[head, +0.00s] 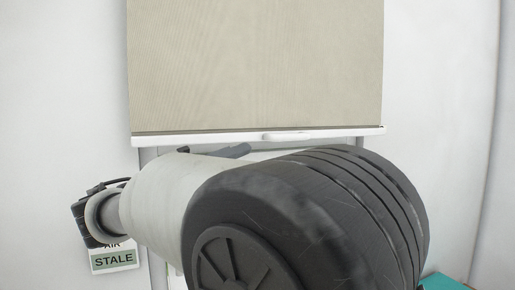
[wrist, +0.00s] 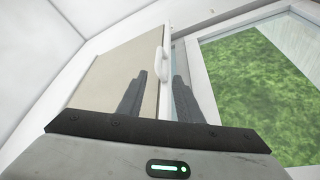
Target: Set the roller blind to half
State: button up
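The beige roller blind (head: 255,65) hangs in the upper middle of the head view, with a white bottom bar (head: 350,132). A small white handle (head: 287,136) sits on that bar. In the wrist view the blind (wrist: 115,65) appears tilted, with its handle (wrist: 160,62) at its edge. My gripper (wrist: 160,76) is open, with its two dark fingers apart. The handle's near end shows between the fingertips in the picture; I cannot tell whether they touch it. In the head view my arm hides most of the gripper.
A window (wrist: 250,80) with green ground outside shows beside the blind's edge in the wrist view. A sign (head: 114,259) reading "AIR STALE" is at lower left in the head view. A teal object (head: 442,283) is at lower right. Pale wall flanks the blind.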

aim_at(284, 140)
jog(key=p+x, duration=0.1)
jog(key=x, duration=0.7)
jog(key=p+x, duration=0.1)
jog(key=x, duration=0.8)
jog(key=shift+s+d+r, duration=0.1)
jog(key=shift+r, duration=0.1)
jog(key=shift+c, duration=0.4)
grip_shut()
